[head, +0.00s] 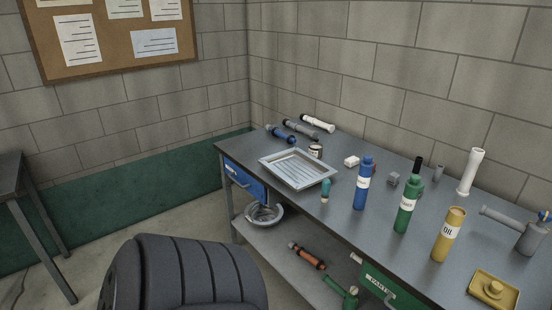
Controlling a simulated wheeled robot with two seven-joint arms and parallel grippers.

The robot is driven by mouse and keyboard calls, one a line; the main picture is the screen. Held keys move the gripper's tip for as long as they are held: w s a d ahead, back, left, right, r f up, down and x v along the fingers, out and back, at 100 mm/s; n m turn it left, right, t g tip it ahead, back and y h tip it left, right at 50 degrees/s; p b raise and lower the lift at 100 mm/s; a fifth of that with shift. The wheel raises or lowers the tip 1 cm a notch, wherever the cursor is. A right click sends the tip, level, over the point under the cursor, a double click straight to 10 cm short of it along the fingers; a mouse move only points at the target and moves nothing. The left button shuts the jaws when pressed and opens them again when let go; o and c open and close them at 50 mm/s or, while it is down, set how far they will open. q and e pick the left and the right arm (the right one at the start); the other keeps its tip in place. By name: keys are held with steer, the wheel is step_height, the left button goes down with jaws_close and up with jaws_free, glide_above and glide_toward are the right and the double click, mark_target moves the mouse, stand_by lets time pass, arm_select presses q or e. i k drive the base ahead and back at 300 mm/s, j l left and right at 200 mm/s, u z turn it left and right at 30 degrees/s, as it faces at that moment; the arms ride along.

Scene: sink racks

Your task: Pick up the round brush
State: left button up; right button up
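I cannot make out a round brush for certain in the head view. A small teal-topped object (325,188) stands upright on the workbench (290,203), just right of the metal tray; it is too small to tell whether it is a brush. A yellow square piece with a round knob (494,289) lies at the near right of the bench. Neither of my grippers is in view.
The metal tray (297,168) sits at the bench's left end. Blue (362,186), green (407,207) and yellow (448,235) bottles stand along the middle. Tubes lie at the back. A lower shelf (275,238) holds a metal bowl (264,214) and tools. A dark ribbed padded shape (185,275) fills the foreground.

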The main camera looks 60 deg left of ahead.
mark_target(326, 183)
steer(key=u, duration=1.65)
